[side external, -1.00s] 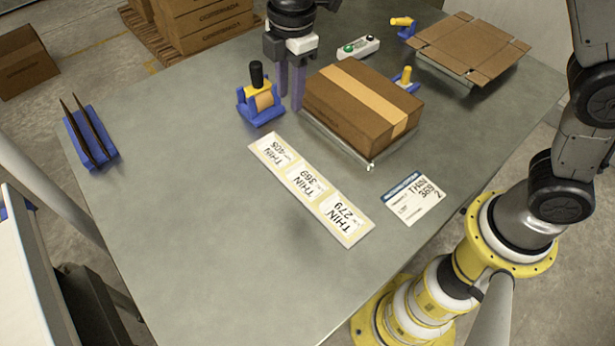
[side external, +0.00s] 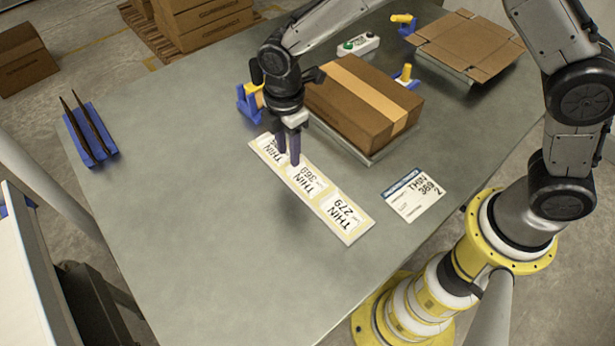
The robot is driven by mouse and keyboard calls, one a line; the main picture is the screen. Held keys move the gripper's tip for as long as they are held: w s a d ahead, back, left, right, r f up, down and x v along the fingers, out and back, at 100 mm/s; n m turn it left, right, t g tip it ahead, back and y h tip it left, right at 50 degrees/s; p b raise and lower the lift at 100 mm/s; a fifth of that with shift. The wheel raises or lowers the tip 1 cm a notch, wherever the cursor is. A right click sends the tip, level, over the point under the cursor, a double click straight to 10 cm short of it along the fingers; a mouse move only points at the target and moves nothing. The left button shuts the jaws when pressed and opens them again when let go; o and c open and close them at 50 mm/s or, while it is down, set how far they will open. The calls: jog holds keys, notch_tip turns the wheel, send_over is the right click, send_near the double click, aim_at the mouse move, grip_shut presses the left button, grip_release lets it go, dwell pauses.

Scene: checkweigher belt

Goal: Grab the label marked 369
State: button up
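The label strip (side external: 357,223) lies flat on the table with three white labels reading THIN 405, THIN 369 and THIN 279. The label marked 369 (side external: 314,182) is the middle one, partly covered by my gripper. My gripper (side external: 288,160) points down over the strip, near the border of the 405 and 369 labels. Its two dark fingers stand a little apart with nothing visible between them. Whether the tips touch the strip cannot be told. The 405 label (side external: 267,149) is partly hidden behind the fingers.
A taped carton (side external: 360,100) sits on a platform right of my gripper. A blue tape dispenser (side external: 248,103) is partly hidden behind my wrist. A card (side external: 415,195) reading THIN 369 2 lies right of the strip. The table's front left (side external: 190,230) is clear.

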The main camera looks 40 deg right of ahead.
aim_at(290, 171)
jog(key=shift+s+f, duration=0.2)
jog(key=shift+f, duration=1.65)
grip_shut()
